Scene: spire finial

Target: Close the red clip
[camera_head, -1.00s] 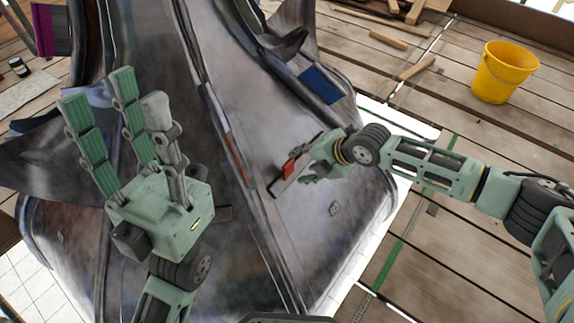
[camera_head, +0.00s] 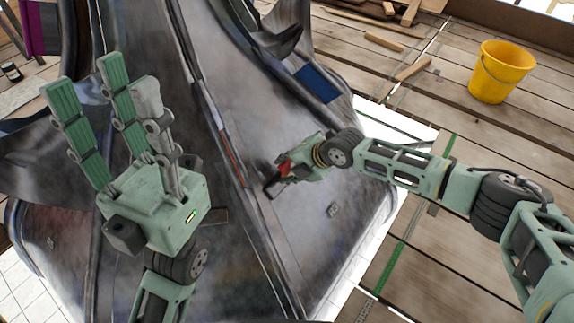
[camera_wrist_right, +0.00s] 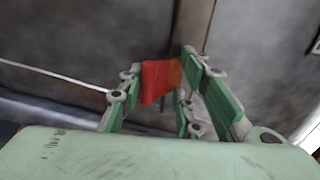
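The red clip (camera_head: 284,169) is on the dark metal spire surface, right of its centre seam, in the head view. A dark bar (camera_head: 270,190) extends from it towards the lower left. My right gripper (camera_head: 287,173) is at the clip and partly covers it. In the right wrist view, the red clip (camera_wrist_right: 157,82) lies between the fingers of my right gripper (camera_wrist_right: 165,75). The fingers bend inward on both sides of it; whether they grip it is unclear. My left gripper (camera_head: 100,95) is open and empty, fingers pointing up, over the left part of the spire.
The dark spire (camera_head: 300,240) fills the middle. A blue patch (camera_head: 318,83) is above the right gripper. A yellow bucket (camera_head: 502,71) and wooden pieces (camera_head: 412,69) stand or lie on the plank floor at the right, away from the clip.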

